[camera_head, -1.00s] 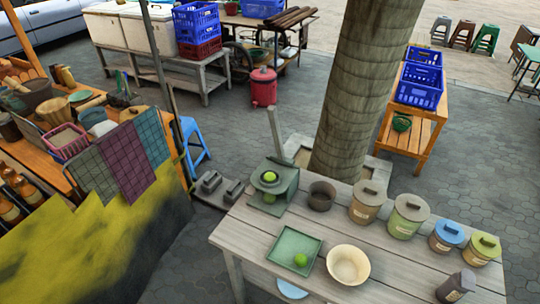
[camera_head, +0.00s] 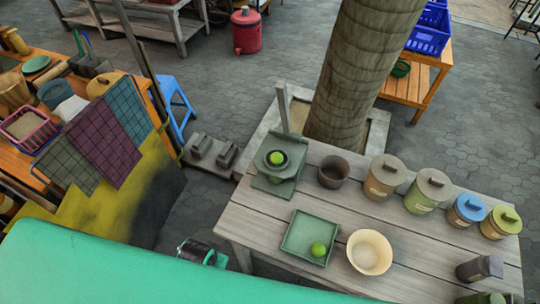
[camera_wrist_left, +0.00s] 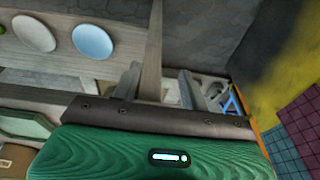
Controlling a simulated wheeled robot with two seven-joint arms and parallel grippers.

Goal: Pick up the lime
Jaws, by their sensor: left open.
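One lime (camera_head: 318,249) lies in a square green tray (camera_head: 298,243) on the grey wooden table. Another lime (camera_head: 277,158) sits on a green stand (camera_head: 288,172) near the table's back left corner. A large green part of my left arm (camera_head: 120,270) fills the lower left of the head view. In the left wrist view, my left gripper (camera_wrist_left: 159,72) is open, with its two fingers apart and nothing between them. A green sliver at the left edge of that view is too small to identify. My right gripper is not in view.
A cream bowl (camera_head: 369,252) stands right of the tray. A dark pot (camera_head: 333,171) and several lidded jars line the table's back. A tree trunk (camera_head: 365,65) rises behind. The wrist view shows a white plate (camera_wrist_left: 33,32) and a blue plate (camera_wrist_left: 93,41).

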